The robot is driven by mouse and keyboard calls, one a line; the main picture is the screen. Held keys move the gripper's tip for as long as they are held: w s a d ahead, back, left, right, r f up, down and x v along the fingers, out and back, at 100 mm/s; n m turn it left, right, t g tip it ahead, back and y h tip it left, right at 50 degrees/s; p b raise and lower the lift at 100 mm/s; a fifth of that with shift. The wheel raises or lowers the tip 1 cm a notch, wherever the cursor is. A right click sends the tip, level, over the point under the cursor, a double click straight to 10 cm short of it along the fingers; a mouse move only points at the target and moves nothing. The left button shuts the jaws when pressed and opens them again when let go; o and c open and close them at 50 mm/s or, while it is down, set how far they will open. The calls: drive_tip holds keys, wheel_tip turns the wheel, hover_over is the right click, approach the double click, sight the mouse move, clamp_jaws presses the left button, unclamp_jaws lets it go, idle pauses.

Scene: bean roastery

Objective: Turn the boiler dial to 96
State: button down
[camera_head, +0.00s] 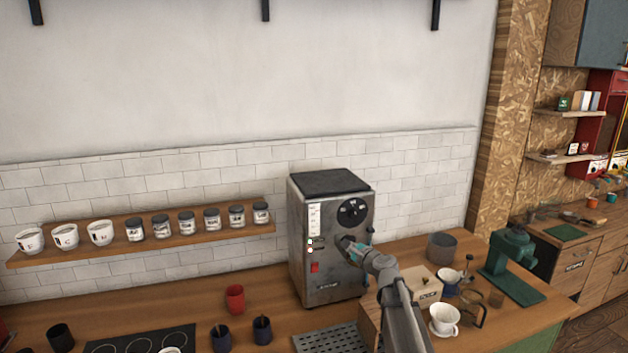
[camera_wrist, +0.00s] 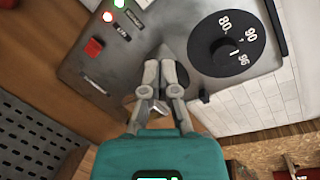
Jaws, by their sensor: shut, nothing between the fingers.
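The boiler (camera_head: 330,275) is a grey metal box with a dark top, standing on the wooden counter. Its round black dial (camera_head: 353,212) is on the upper right of the front. In the wrist view the dial (camera_wrist: 205,40) shows the white marks 80, 90 and 96 around a central knob (camera_wrist: 226,56); which mark the knob points to is hard to tell. My gripper (camera_head: 343,243) is in front of the boiler, below the dial. In the wrist view my gripper (camera_wrist: 161,70) has its fingers together and empty, to the left of the dial and apart from it.
A red switch (camera_wrist: 93,47) and lit red and green lamps (camera_wrist: 108,17) are left of my fingers on the front. A small black lever (camera_wrist: 205,97) juts out near the boiler's edge. A wooden box (camera_head: 424,287), white cup (camera_head: 444,319) and green grinder (camera_head: 508,255) stand right of my arm.

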sight(352, 206)
drive_tip(key=w+d+r+m, duration=0.1)
drive_tip(key=w+d+r+m+t+h+p, duration=0.1)
drive_tip(key=w+r+m, duration=0.1)
drive_tip(key=w+d+r+m+t+p, duration=0.1)
drive_tip(key=r+m, duration=0.1)
drive_tip(key=shift+w+r+h, duration=0.2)
drive_tip(key=shift+h, duration=0.2)
drive_tip(key=shift+w+d+r+m+t, duration=0.15)
drive_tip(key=shift+w+d+m+t, duration=0.15)
drive_tip(key=shift+m, duration=0.3)
drive_tip(key=shift+w, duration=0.1)
drive_tip(key=shift+x, duration=3.3)
drive_tip(key=shift+w+d, duration=0.1)
drive_tip(key=shift+d, duration=0.15)
drive_tip(key=shift+w+d+r+p, duration=0.15)
drive_tip(key=shift+d+r+p, duration=0.15)
drive_tip(key=shift+d+p, duration=0.15)
drive_tip(key=shift+w+d+r, duration=0.15)
drive_tip(key=shift+d, duration=0.4)
